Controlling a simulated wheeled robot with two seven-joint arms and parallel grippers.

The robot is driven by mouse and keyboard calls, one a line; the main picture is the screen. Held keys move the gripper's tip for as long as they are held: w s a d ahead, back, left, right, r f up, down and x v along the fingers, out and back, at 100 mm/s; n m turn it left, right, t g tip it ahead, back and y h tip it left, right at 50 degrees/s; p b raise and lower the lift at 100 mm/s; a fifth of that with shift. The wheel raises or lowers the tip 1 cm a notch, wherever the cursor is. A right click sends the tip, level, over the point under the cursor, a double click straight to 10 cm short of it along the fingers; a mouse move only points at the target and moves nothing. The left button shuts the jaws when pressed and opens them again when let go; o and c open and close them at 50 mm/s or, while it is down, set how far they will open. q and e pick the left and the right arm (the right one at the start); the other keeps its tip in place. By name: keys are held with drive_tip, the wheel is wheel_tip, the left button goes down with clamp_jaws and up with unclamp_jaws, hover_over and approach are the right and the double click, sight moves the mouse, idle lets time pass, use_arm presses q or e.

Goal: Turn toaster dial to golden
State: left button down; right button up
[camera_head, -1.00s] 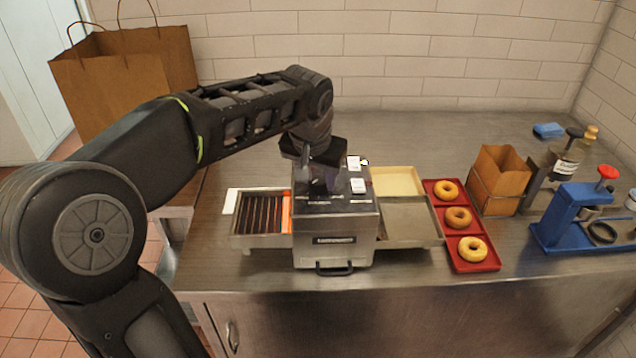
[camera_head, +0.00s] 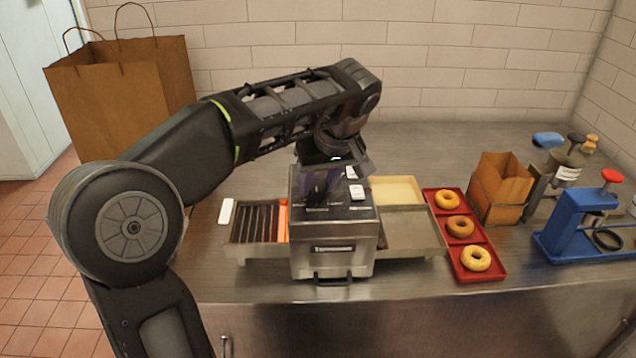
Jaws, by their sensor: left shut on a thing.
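The toaster (camera_head: 333,262) is a steel box with a dark top and a front label, standing near the counter's front edge. My left gripper (camera_head: 318,190) points down at the left part of its top. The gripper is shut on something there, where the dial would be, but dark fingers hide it. I cannot read a dial setting. White labelled tabs (camera_head: 356,191) stand on the right of the toaster top. My right gripper is not in view.
A dark slatted conveyor (camera_head: 256,224) joins the toaster's left side, and a steel tray (camera_head: 412,230) its right. A red tray (camera_head: 484,240) holds three bagels. A blue press (camera_head: 570,225) and paper bag holder (camera_head: 499,190) stand right. A large paper bag (camera_head: 125,85) stands left.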

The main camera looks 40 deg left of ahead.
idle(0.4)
use_arm(q)
drive_tip(key=c, duration=0.9)
unclamp_jaws()
drive_tip(key=shift+r, duration=0.1)
drive_tip(key=p+v, duration=0.5)
drive_tip(key=v, duration=0.1)
drive_tip(key=shift+r, duration=0.25)
drive_tip(key=shift+s+d+r+p, duration=0.15)
drive_tip(key=shift+d+r+p, duration=0.2)
drive_tip(key=shift+r+p, duration=0.25)
drive_tip(key=shift+f, duration=0.1)
